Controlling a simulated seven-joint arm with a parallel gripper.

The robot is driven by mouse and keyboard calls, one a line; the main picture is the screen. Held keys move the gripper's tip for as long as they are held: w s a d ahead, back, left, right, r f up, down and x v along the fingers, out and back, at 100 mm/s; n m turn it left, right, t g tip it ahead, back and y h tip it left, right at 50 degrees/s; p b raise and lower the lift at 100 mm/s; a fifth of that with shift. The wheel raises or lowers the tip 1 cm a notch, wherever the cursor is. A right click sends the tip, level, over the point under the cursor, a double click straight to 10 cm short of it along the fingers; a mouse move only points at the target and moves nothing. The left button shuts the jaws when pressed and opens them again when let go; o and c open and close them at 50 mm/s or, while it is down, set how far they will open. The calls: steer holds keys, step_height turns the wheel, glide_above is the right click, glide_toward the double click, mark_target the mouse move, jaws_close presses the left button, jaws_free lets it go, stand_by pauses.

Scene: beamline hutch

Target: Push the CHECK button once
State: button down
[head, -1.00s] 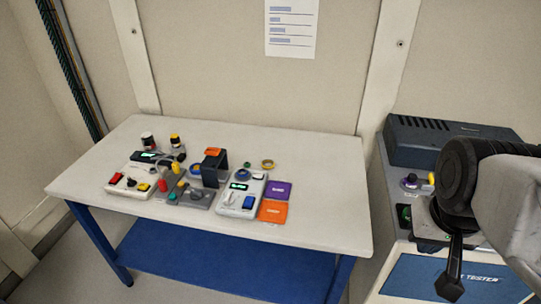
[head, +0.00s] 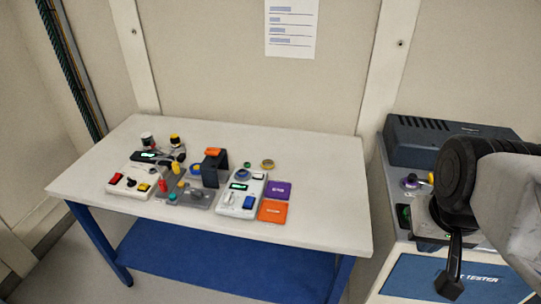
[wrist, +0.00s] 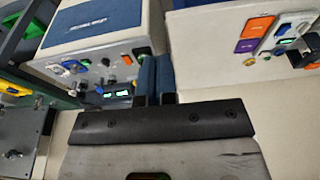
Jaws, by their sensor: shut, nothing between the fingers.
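I cannot read a CHECK label on any button. The tester (head: 450,275) at the right has a blue front panel and a control top with a purple knob (head: 409,182), a yellow-topped part and a small green display (head: 404,216). Its control face (wrist: 100,72) also shows in the wrist view, with several knobs and lit displays. On the table, a white control box (head: 240,199) has a green display and a blue button (head: 249,203).
The pale table (head: 320,215) holds a grey fixture (head: 190,198), a dark upright block (head: 215,170), and purple (head: 278,191) and orange (head: 273,211) cards. A dark vented unit (head: 440,142) stands behind the tester controls. The table's right end is clear.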

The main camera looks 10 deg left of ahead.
steer(key=w+a+r+n+g+h, duration=0.15)
steer(key=w+a+n, duration=0.25)
steer(key=w, duration=0.9)
steer(key=n+t+h, duration=0.4)
steer(key=n+h, duration=0.2)
steer(key=n, duration=0.6)
glide_above(258, 175)
step_height(258, 175, down, 16)
steer(key=shift+f, duration=0.1)
steer(key=shift+f, duration=4.25)
steer(key=shift+f, duration=0.6)
